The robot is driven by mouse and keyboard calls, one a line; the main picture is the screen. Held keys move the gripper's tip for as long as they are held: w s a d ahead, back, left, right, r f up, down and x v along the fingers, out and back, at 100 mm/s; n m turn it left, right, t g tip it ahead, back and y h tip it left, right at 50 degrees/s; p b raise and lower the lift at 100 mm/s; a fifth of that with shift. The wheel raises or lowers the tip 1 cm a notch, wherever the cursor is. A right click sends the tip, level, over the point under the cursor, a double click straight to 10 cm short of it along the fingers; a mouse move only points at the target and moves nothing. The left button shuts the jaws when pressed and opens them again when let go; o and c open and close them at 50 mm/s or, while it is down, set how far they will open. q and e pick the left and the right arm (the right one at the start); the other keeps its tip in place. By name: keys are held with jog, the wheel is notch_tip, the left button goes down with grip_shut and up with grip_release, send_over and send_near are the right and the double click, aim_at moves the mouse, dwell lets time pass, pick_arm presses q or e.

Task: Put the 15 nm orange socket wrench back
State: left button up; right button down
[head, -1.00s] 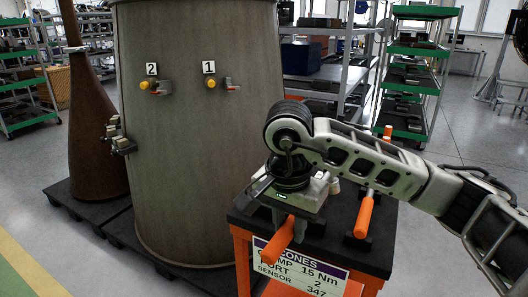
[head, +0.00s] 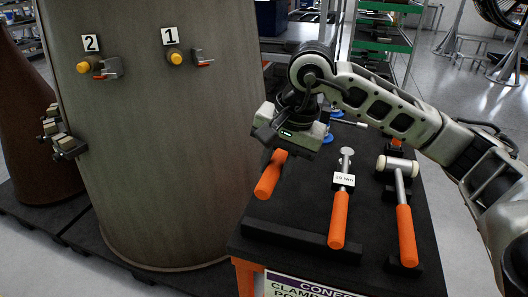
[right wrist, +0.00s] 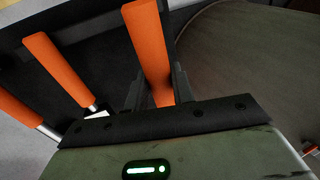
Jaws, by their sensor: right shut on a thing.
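My right gripper (head: 285,145) is shut on the orange handle of a socket wrench (head: 270,176) over the left part of the black cart top. The handle tilts down toward the front left; the wrench's head and any label are hidden by the gripper. In the right wrist view the orange handle (right wrist: 147,40) sits between the fingers. A second orange-handled wrench (head: 339,215), labelled what looks like 20 Nm, lies to its right. A black holder block (head: 300,247) lies along the cart's front edge, below the held handle. My left gripper is not in view.
A mallet with an orange handle (head: 406,235) lies on the cart's right side. Blue-ended tools (head: 335,113) lie behind the gripper. A large grey-brown cowl (head: 150,150) with yellow knobs stands close on the left. A sign (head: 310,287) hangs on the cart's front.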

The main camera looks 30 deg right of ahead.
jog(key=shift+s+r, duration=0.15)
jog(key=shift+s, duration=0.1)
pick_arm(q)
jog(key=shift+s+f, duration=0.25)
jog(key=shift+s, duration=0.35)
pick_arm(e)
jog(key=shift+r, duration=0.15)
jog(key=shift+s+r, duration=0.1)
jog(key=shift+r, duration=0.15)
jog(key=shift+f+b, duration=0.65)
jog(key=shift+f, duration=0.15)
notch_tip(320, 180, down, 2)
jog(key=shift+f+b, duration=0.15)
jog(key=shift+b, duration=0.95)
jog(key=shift+f+b, duration=0.8)
jog(key=shift+f, duration=0.05)
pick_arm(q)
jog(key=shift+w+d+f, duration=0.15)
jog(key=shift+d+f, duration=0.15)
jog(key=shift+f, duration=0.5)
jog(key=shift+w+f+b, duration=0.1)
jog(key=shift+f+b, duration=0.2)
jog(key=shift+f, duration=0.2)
